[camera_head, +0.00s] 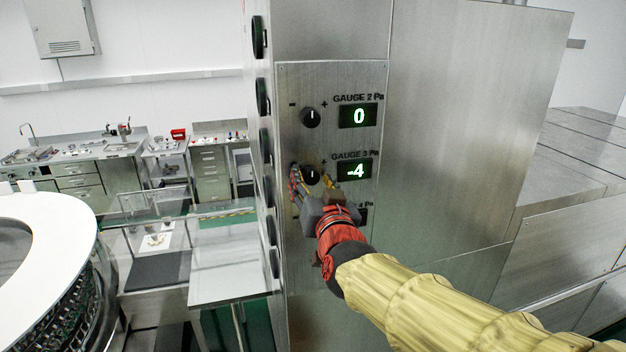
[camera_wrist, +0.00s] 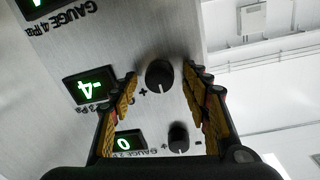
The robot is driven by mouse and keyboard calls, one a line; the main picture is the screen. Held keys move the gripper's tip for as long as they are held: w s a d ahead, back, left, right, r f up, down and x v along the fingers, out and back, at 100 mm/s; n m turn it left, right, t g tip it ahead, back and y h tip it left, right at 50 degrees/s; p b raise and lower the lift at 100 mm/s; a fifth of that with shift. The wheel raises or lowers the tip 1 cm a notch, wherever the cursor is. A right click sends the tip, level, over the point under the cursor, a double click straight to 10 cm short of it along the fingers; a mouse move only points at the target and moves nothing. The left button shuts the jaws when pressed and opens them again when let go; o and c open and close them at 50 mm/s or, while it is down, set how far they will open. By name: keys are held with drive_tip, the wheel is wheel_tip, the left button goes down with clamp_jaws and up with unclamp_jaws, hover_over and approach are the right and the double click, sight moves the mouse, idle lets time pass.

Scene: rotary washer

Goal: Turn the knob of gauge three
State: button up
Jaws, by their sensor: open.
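The black round gauge three knob (camera_head: 311,175) sits on a steel panel (camera_head: 289,85), left of a green display (camera_head: 354,171) reading -4. My gripper (camera_head: 312,185) is at this knob, its fingers open. The wrist view shows the panel upside down. There, the knob (camera_wrist: 159,76) lies between the two spread fingertips of my gripper (camera_wrist: 161,72), with a visible gap on each side. Its white pointer mark shows near the lower edge. I cannot tell how far the fingertips are from the panel. The -4 display (camera_wrist: 90,88) is left of the fingers.
The gauge two knob (camera_head: 310,117) is above, beside a display (camera_head: 358,115) reading 0. A gauge four display (camera_head: 363,216) below is partly hidden by my gripper. A white-topped round machine (camera_head: 75,225) stands at left.

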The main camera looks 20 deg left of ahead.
drive_tip(key=shift+c, duration=0.3)
drive_tip(key=c, duration=1.1)
